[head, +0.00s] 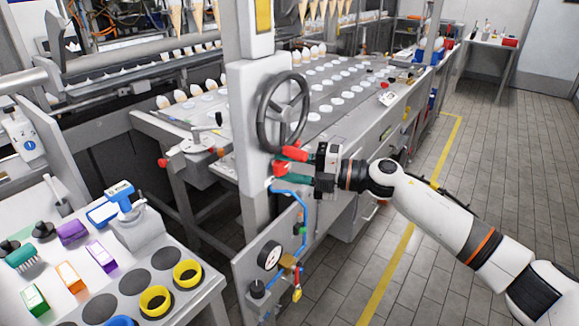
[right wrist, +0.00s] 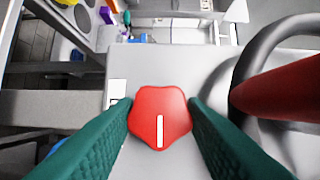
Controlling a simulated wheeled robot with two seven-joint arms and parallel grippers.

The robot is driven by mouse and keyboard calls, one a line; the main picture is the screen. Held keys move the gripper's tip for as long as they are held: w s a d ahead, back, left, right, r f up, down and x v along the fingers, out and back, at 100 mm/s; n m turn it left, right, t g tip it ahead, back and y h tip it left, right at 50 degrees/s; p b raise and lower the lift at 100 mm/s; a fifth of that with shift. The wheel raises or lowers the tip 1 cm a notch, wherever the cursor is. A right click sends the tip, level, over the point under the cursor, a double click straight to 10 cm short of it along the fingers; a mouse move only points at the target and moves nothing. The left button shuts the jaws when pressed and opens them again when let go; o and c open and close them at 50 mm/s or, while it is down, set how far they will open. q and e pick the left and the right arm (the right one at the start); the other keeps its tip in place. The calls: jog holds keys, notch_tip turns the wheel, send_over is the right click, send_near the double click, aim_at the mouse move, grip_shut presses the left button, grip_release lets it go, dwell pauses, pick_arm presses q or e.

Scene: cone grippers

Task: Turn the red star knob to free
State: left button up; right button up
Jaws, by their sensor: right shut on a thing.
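The red star knob (right wrist: 160,116) sits on the grey panel, with a white line on its face pointing toward the bottom of the right wrist view. In the head view the knob (head: 280,170) shows on the grey post below the handwheel (head: 283,112), partly hidden by my gripper. My right gripper (head: 290,172) is shut on it, with one green finger on each side of the knob. A white label (right wrist: 116,93) beside the knob is partly hidden by a finger and cannot be read. My left gripper is not in view.
The handwheel's red handle (right wrist: 285,85) is close beside my right finger. A blue hose (head: 290,192) and a pressure gauge (head: 269,256) are below. A bench (head: 208,290) with yellow rings stands at lower left. Floor at right is open.

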jog(key=shift+f, duration=0.1)
jog(key=o, duration=1)
